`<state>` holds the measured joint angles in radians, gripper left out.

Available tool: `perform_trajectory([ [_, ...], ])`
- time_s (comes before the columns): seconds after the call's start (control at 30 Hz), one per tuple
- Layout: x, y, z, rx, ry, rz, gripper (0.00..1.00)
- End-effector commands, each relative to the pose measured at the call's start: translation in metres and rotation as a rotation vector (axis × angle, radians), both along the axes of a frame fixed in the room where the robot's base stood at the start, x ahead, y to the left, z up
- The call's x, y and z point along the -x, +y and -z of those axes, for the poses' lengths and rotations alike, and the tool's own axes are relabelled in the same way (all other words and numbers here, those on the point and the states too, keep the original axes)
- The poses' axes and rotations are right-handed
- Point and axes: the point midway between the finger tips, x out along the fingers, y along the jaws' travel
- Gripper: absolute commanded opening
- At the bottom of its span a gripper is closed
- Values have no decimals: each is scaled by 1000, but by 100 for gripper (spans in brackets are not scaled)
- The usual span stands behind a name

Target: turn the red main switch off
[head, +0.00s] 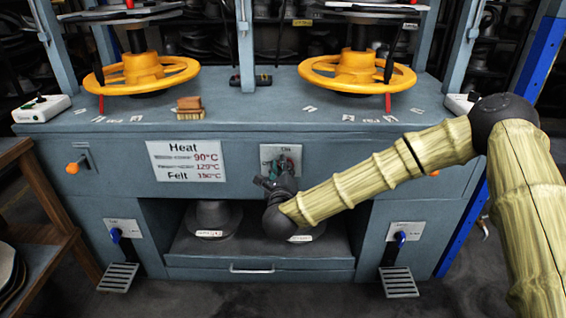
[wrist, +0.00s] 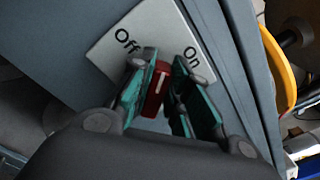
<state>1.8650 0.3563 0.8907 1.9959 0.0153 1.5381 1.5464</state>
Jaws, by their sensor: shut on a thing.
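The red main switch (wrist: 156,92) is a red handle on a pale plate (wrist: 103,50), with "Off" at the left and "On" at the right in the wrist view. My gripper (wrist: 163,72) has its teal fingers on either side of the handle and is shut on it. Which label the handle points to is hard to tell. In the head view the switch plate (head: 295,153) is on the front of the blue-grey press, and my gripper (head: 277,170) reaches it from below. The gripper hides the handle there.
A heat sign (head: 187,161) is left of the switch. An orange-knobbed lever (head: 74,167) and two blue-handled levers (head: 116,236) (head: 400,237) are on the front. Two yellow handwheels (head: 141,73) (head: 357,73) are above. An open shelf (head: 258,247) lies below the switch.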

Motion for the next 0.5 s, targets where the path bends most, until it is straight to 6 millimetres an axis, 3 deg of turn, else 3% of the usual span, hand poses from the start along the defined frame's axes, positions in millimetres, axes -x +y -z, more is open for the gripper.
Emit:
perform_trajectory([
  [0.5, 0, 7, 5, 491, 0, -1, 0],
])
